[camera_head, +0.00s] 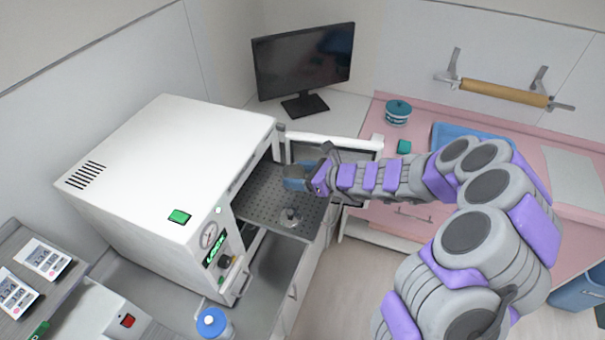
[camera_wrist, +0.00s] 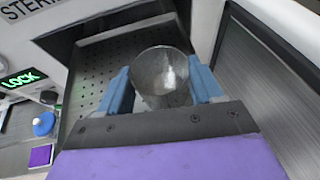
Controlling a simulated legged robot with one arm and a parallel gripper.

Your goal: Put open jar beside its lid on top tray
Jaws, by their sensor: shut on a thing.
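My gripper (camera_head: 297,181) is over the back part of the perforated top tray (camera_head: 262,194), which extends from the white sterilizer. In the wrist view its blue fingers (camera_wrist: 162,92) are shut on a clear glass jar (camera_wrist: 160,65). The jar's round mouth is open, and perforated tray metal (camera_wrist: 103,68) shows behind it. In the head view the fingers largely hide the jar, and I cannot tell whether its base touches the tray. A small clear lid with a knob (camera_head: 290,217) lies on the tray, nearer the front than my gripper. The lid does not show in the wrist view.
The white sterilizer (camera_head: 165,165) stands left of the tray; its open door (camera_head: 335,142) is close behind and right of my gripper. A blue-topped bottle (camera_head: 213,324) stands on the front counter. A monitor (camera_head: 304,65) and teal-lidded container (camera_head: 397,112) stand farther back.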

